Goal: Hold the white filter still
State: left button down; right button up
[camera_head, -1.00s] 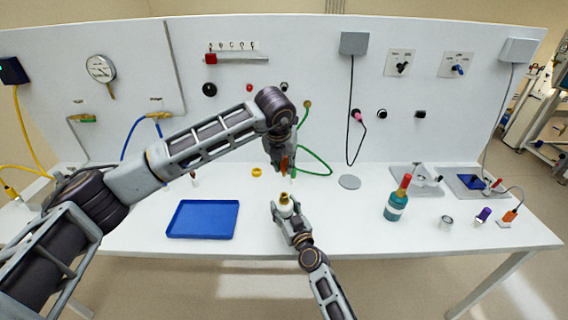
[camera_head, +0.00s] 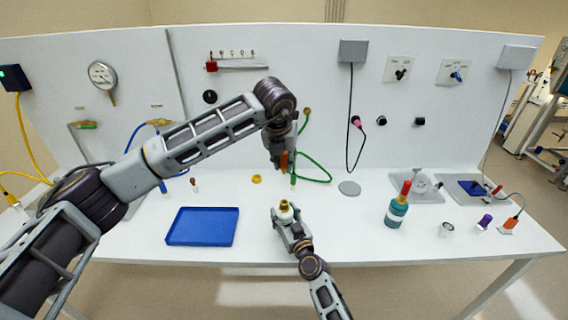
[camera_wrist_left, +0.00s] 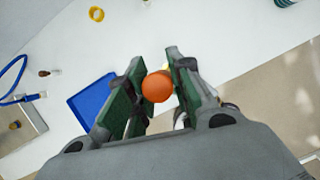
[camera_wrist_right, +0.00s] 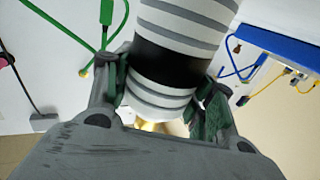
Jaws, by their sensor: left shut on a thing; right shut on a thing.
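The white filter (camera_wrist_right: 180,55), with grey stripes and a black band, stands between the fingers of my right gripper (camera_wrist_right: 160,98), which is shut on it. In the head view my right gripper (camera_head: 286,222) holds it upright, its brass top (camera_head: 284,204) showing above the fingers and its lower body hidden. My left gripper (camera_head: 282,163) is above the filter, apart from it. It is shut on an orange-handled tool (camera_head: 284,159), whose round orange end shows between the fingers in the left wrist view (camera_wrist_left: 157,87). The tool's far end is mostly hidden.
A blue tray (camera_head: 203,240) lies on the table to the left. A yellow ring (camera_head: 256,179) and a green hose (camera_head: 316,171) are behind the grippers. A teal bottle with a red top (camera_head: 397,210) stands to the right. Free table lies between the bottle and my right gripper.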

pick_arm(q)
jog(key=shift+r, duration=1.7)
pick_arm(e)
jog(key=o, duration=1.3)
jog(key=shift+c, duration=0.2)
jog(key=shift+s, duration=0.1)
jog(key=shift+v, duration=5.4)
jog(key=shift+s+d, duration=0.25)
jog(key=shift+s, duration=0.2)
jog(key=shift+s+f, duration=0.1)
